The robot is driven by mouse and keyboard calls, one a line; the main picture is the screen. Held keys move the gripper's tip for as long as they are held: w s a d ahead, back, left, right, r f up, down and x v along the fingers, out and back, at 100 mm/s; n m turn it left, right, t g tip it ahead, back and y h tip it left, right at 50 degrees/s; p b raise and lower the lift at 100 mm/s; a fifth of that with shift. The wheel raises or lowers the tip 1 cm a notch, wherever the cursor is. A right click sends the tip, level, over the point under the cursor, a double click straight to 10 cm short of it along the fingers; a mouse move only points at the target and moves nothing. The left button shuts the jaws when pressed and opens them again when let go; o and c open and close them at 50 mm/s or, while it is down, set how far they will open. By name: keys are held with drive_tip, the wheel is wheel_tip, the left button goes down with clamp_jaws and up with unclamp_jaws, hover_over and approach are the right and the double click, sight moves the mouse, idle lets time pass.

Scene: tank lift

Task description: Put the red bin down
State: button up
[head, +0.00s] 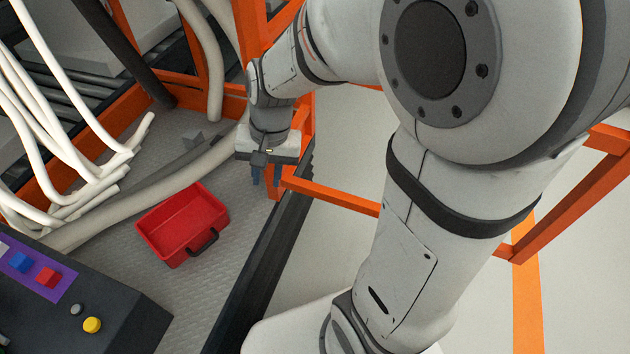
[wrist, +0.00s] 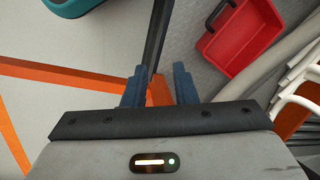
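The red bin (head: 183,223) is an open box with a dark handle on its near right side. It rests upright on the grey textured floor plate in the head view. In the wrist view the red bin (wrist: 241,38) is at the upper right, its dark handle towards the gripper side. My gripper (head: 265,175) is up and to the right of the bin, apart from it.
A dark control box (head: 85,300) with coloured buttons stands at the lower left. White pipes (head: 60,140) lie left of the bin. Orange frame bars (head: 330,196) and a dark plate edge (head: 262,265) are on the right. A teal object (wrist: 75,5) shows at the wrist view's top.

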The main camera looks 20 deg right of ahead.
drive_tip(key=s+d+r+n+t+h, duration=0.1)
drive_tip(key=s+d+r+n, duration=0.2)
drive_tip(key=s+d, duration=0.4)
drive_tip(key=shift+s+n+h, duration=0.4)
drive_tip(key=shift+s+n, duration=0.1)
drive_tip(key=shift+n, duration=0.1)
drive_tip(key=shift+r, duration=0.15)
wheel_tip(320, 180, up, 25)
drive_tip(key=t+p, duration=0.1)
drive_tip(key=p, duration=2.2)
drive_tip(key=shift+r, duration=0.15)
drive_tip(key=shift+s, duration=0.15)
